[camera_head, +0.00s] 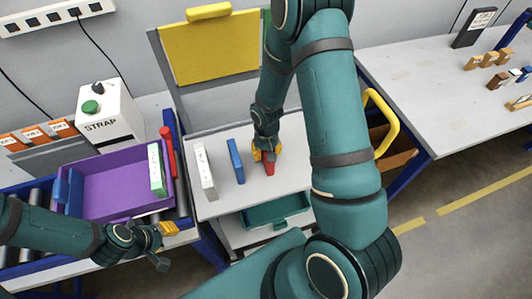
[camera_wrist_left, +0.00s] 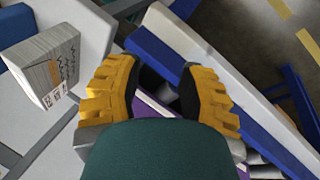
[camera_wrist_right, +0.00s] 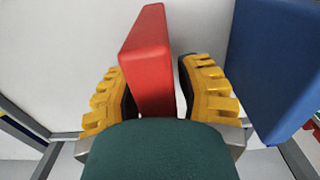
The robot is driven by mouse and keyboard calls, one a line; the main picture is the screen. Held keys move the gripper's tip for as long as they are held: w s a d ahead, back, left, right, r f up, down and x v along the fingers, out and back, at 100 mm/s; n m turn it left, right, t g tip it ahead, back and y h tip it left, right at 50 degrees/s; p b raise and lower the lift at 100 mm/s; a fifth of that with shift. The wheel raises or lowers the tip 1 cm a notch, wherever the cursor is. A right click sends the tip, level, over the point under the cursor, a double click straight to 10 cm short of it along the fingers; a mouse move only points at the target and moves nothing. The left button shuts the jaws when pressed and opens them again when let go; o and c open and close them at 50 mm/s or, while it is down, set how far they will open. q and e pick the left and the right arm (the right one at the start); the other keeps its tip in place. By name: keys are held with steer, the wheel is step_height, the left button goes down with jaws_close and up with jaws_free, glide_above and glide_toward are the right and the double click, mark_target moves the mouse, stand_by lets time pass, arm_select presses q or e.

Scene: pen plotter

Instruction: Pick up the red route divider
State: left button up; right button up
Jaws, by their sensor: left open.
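The red route divider (camera_head: 269,169) stands on the grey cart top (camera_head: 222,205). My right gripper (camera_head: 264,154) is lowered over it from behind. In the right wrist view the red divider (camera_wrist_right: 150,60) rises between the two yellow fingers of my right gripper (camera_wrist_right: 157,90). These fingers look spread, with a narrow gap on the right side; contact on the left is unclear. My left gripper (camera_head: 165,245) is open and empty in front of the purple bin; it also shows open in the left wrist view (camera_wrist_left: 158,85).
A blue divider (camera_head: 236,161) and a white divider (camera_head: 205,172) stand left of the red one. A red post (camera_head: 167,150) is beside the bin. A green tray (camera_head: 275,212) sits below the cart top.

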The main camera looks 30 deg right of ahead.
jaws_close()
